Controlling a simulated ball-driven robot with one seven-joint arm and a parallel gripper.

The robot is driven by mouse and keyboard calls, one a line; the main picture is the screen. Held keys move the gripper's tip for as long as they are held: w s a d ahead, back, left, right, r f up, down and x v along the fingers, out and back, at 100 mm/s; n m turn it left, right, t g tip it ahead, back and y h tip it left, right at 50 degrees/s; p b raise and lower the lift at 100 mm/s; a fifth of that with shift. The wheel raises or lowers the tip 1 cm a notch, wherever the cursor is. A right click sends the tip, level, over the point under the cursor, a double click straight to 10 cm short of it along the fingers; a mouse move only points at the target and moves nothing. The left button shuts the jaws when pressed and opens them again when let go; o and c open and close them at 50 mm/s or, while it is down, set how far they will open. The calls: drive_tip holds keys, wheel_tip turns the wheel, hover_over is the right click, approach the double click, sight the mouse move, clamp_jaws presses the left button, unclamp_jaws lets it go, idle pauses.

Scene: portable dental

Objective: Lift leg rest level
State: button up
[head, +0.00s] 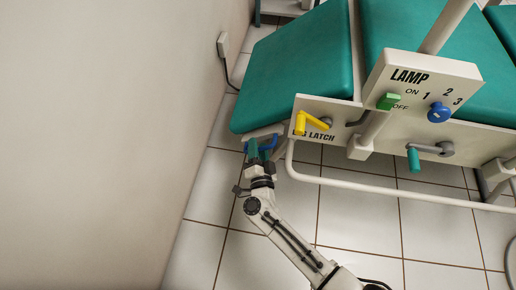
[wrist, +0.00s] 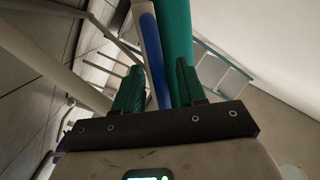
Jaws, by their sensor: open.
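The leg rest (head: 298,68) is the teal pad at the left end of the chair. It looks tilted, its outer end lower than the seat. A blue bar (head: 270,143) runs under its near corner, on a pale frame. My gripper (head: 256,150) is at this bar, below the pad's edge. In the wrist view my gripper (wrist: 158,82) has its green fingers apart, with the blue bar (wrist: 154,55) and the teal pad edge (wrist: 178,45) in line between them. I cannot tell whether the fingers touch the bar. The yellow leg latch lever (head: 313,121) sits on the side panel, partly covering its label.
A lamp panel (head: 420,85) with a green switch and blue knob stands over the seat (head: 395,25). A green-handled crank (head: 414,159) and a white rail (head: 370,187) are on the near side. The wall (head: 110,130) is close on the left. Tiled floor is open in front.

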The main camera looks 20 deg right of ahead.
clamp_jaws()
idle(0.4)
drive_tip(key=shift+r, duration=0.1)
